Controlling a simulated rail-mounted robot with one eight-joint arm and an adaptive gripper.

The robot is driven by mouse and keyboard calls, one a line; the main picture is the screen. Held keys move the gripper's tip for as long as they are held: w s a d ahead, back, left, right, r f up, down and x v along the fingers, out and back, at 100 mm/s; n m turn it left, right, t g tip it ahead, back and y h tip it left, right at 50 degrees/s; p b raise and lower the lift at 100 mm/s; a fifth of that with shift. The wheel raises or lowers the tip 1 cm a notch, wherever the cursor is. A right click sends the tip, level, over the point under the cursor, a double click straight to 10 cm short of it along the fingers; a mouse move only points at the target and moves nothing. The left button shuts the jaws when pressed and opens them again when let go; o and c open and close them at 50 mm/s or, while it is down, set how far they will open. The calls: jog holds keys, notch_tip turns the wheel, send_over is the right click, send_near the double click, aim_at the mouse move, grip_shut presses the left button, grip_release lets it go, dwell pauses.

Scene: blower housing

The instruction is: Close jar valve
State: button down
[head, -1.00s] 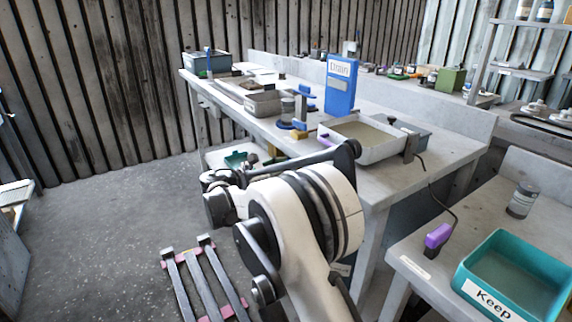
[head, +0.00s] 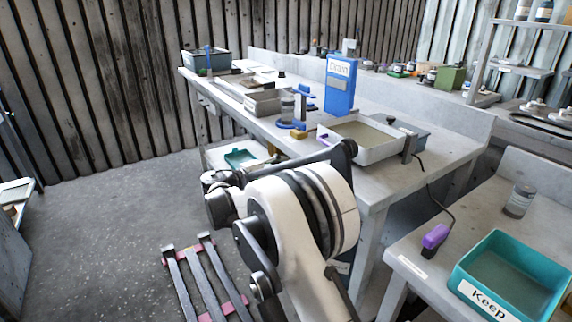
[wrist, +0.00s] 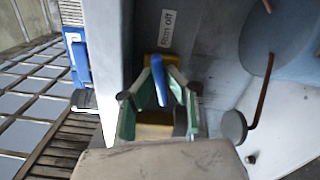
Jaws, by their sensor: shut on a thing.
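In the wrist view, a blue lever (wrist: 159,80) stands between the green-padded fingers of my gripper (wrist: 160,84). The fingers lean in on it from both sides and are shut on it. A yellow body (wrist: 153,131) shows behind and below the lever, partly covered by the fingers. I cannot tell whether the lever stands in its open or closed position. My arm hides the gripper in the head view.
A blue "Drain" box (head: 340,88) and a pale tray (head: 365,152) stand on the bench (head: 385,180). A grey disc on a rod (wrist: 234,127) lies close right of my gripper.

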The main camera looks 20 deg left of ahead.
jog(key=shift+m, duration=1.7)
jog(key=c, duration=1.8)
grip_release()
jog(key=v, duration=1.2)
